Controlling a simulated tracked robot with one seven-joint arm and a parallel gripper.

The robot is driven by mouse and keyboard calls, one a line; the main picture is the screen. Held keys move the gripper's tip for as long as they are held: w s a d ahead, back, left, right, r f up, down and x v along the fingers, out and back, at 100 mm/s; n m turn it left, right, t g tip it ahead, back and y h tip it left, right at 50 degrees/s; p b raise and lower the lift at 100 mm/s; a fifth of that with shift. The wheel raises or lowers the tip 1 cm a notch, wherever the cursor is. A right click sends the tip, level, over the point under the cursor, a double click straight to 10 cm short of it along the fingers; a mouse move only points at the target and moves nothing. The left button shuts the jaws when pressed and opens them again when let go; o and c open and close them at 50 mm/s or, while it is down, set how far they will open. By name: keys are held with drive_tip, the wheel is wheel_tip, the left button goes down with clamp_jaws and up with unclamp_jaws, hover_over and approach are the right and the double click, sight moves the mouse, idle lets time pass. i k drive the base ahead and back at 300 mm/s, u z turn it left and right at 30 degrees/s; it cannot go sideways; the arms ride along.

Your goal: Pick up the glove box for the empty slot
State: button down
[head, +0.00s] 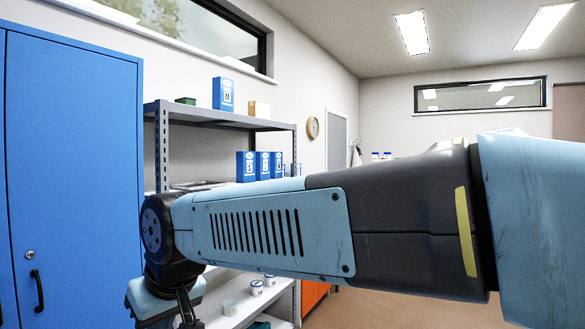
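A blue glove box (223,94) with a white label, which seems to read M, stands upright on the top board of the grey shelf unit (215,116). Several more blue boxes (246,167) with white labels stand in a row on the board below; my arm hides their lower edges. No empty slot can be made out for certain. My gripper (186,312) is at the bottom left, below and left of the boxes and apart from them. Its lower part is cut off by the picture edge, so its fingertips and anything between them are hidden.
A tall blue cabinet (75,150) stands at the left. A green item (185,100) and a tan box (259,109) flank the top glove box. White tubs (257,288) stand on a low shelf. My arm crosses the view. Open floor (385,311) lies at the right.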

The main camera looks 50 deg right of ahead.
sight(275, 165)
drive_tip(key=z, duration=0.65)
drive_tip(key=i, duration=0.3)
drive_tip(key=z, duration=1.85)
drive_tip(key=k, duration=0.5)
drive_tip(key=u, duration=0.95)
drive_tip(key=i, duration=0.45)
drive_tip(key=z, duration=0.7)
